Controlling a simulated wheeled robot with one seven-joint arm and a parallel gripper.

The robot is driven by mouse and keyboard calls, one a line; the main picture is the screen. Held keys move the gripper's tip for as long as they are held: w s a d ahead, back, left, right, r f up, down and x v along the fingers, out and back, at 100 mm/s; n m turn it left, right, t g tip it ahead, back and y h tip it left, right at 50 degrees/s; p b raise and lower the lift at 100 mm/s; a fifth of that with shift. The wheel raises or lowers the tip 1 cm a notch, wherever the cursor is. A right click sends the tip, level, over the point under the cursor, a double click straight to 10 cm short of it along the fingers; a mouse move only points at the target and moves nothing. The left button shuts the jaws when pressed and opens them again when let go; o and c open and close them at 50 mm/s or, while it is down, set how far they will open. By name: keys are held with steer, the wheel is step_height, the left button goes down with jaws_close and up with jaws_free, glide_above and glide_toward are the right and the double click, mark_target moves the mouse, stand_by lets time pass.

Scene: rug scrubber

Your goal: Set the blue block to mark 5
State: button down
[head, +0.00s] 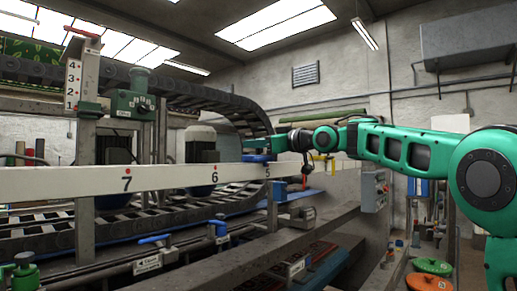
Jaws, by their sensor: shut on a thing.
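The long white rail (80,184) runs across the view with red-dotted marks 7, 6 and 5. The blue block (255,158) sits at the top edge of the rail's right end, close above mark 5 (267,171) and a little left of the numeral. My gripper (277,145) reaches in from the right at the block's right side and is shut on it. The fingertips are small and dark here, and their exact contact with the block is hard to make out.
A vertical white scale (72,85) with marks 1, 3 and 4 stands at the left. A grey control box (374,191) is right of the rail, below my arm. Blue-handled valves (155,239) line the machine's front. Green and orange lidded drums (432,266) stand at lower right.

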steer(key=shift+w+d+r, duration=0.2)
steer(key=shift+w+d, duration=0.75)
steer(key=shift+d, duration=0.15)
steer(key=c, duration=1.8)
jaws_free()
steer(key=shift+w+d, duration=0.1)
steer(key=shift+w, duration=0.05)
steer(key=shift+c, duration=0.2)
steer(key=shift+f, duration=0.1)
steer(key=v, duration=1)
steer(key=shift+s+d, duration=0.15)
steer(key=shift+s, duration=0.15)
